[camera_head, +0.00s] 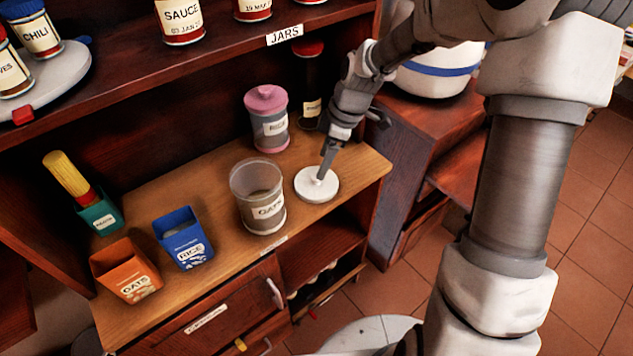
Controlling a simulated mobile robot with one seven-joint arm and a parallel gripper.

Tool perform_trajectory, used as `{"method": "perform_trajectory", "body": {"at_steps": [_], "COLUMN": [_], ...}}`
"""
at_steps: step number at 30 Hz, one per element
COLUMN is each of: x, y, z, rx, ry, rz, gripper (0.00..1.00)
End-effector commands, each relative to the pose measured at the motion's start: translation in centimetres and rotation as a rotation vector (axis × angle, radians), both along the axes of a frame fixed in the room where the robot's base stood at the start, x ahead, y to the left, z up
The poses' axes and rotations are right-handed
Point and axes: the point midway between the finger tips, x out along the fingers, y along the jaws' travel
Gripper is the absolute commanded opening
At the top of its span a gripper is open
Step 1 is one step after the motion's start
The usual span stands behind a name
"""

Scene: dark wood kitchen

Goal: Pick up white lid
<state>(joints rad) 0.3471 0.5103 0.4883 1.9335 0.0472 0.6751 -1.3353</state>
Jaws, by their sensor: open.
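The white lid (318,190) is a round disc with a small knob on top. It lies flat on the wooden counter, right of the open clear jar labelled OATS (258,200). My gripper (322,175) points down from the upper right with its fingertips at the lid's knob. The gripper is open; whether the fingers touch the knob I cannot tell. The fingers partly hide the knob and the far part of the lid.
A pink-lidded jar (268,118) and a dark red-capped bottle (309,85) stand behind. Blue RICE (184,238), orange OATS (126,270) and green (101,214) boxes stand at left. A shelf with jars (180,22) overhangs the counter (300,228).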

Motion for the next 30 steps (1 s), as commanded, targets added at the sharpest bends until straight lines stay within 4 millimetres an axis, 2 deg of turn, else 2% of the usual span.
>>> {"method": "perform_trajectory", "body": {"at_steps": [9, 17, 27, 29, 30], "x": [0.1, 0.2, 0.2, 0.2, 0.2], "y": [1.3, 1.4, 1.4, 1.4, 1.4], "z": [-4.3, -4.6, -4.6, -4.6, -4.6], "rx": [0.000, 0.000, 0.000, 0.000, 0.000], "ry": [0.003, 0.000, 0.000, 0.000, 0.000], "rz": [0.002, 0.000, 0.000, 0.000, 0.000], "gripper": [0.74, 0.74, 0.13, 0.02, 0.00]}}
